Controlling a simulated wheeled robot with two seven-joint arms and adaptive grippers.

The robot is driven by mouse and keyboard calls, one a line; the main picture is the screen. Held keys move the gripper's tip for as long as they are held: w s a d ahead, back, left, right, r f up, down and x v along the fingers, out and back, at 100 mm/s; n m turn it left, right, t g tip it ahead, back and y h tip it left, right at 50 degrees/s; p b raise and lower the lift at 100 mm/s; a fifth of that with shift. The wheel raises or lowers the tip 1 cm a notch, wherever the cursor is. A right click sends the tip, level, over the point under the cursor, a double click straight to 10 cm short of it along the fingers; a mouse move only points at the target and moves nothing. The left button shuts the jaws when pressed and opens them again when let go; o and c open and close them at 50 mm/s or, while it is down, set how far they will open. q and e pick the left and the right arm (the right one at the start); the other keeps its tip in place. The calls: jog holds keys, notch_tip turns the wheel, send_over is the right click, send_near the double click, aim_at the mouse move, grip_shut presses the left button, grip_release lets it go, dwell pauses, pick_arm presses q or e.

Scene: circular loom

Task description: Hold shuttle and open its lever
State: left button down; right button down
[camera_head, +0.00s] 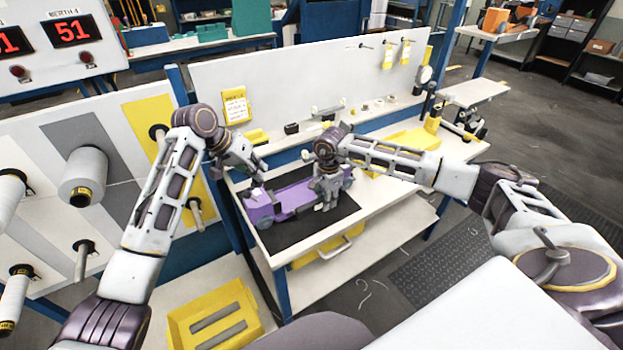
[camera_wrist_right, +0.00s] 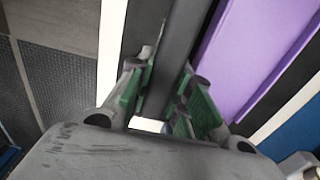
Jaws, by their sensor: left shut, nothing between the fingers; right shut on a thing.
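The purple shuttle (camera_head: 290,199) lies on the black mat (camera_head: 275,236) on the workbench; its purple side shows in the right wrist view (camera_wrist_right: 255,50). My right gripper (camera_head: 328,203) is at the shuttle's right part in the head view. In the right wrist view its green fingers (camera_wrist_right: 158,100) are shut on a dark grey bar (camera_wrist_right: 180,45) that runs along the purple body, apparently part of the shuttle. My left gripper (camera_head: 260,176) is shut and empty, above the shuttle's left end. I cannot make out the lever clearly.
The white bench top (camera_head: 375,199) is clear to the right of the mat. Small parts and a yellow bin (camera_head: 413,139) stand along the back. Spools (camera_head: 84,177) on a panel stand at left. A yellow crate (camera_head: 213,318) sits low in front.

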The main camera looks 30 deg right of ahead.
jog(key=shift+d+f, duration=0.1)
jog(key=shift+f, duration=0.05)
jog(key=c, duration=1.2)
grip_release()
jog(key=shift+w, duration=0.1)
jog(key=shift+r, duration=0.25)
notch_tip(320, 180, up, 12)
jog(key=shift+f, duration=0.15)
jog(key=shift+f, duration=0.1)
